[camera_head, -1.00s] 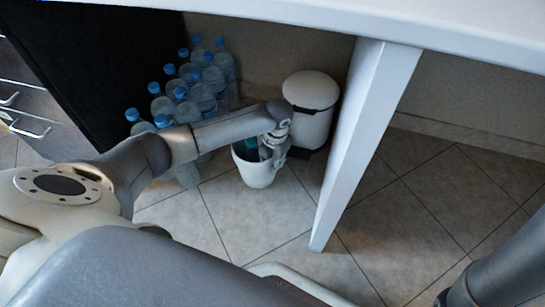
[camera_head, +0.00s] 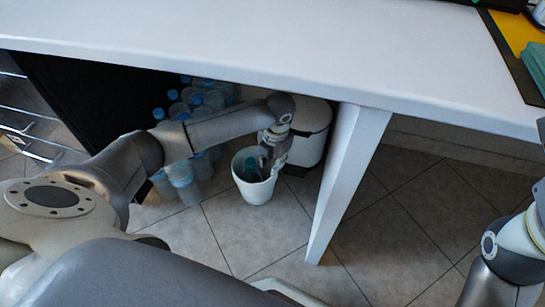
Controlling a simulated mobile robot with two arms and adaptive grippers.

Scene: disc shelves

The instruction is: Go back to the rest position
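My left gripper (camera_head: 268,160) points down at the mouth of a white bucket (camera_head: 256,188) on the tiled floor, its fingertips at or inside the rim. Something bluish shows inside the bucket beside the fingers, but whether the fingers touch it is unclear. The finger opening is too small and covered to judge. My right arm (camera_head: 510,255) shows at the lower right edge; its gripper is out of view.
A white desk (camera_head: 260,45) spans above my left arm, with a white leg (camera_head: 340,185) right of the bucket. A white pedal bin (camera_head: 310,130) stands behind the bucket. Several water bottles (camera_head: 183,175) stand to its left. Floor right of the leg is clear.

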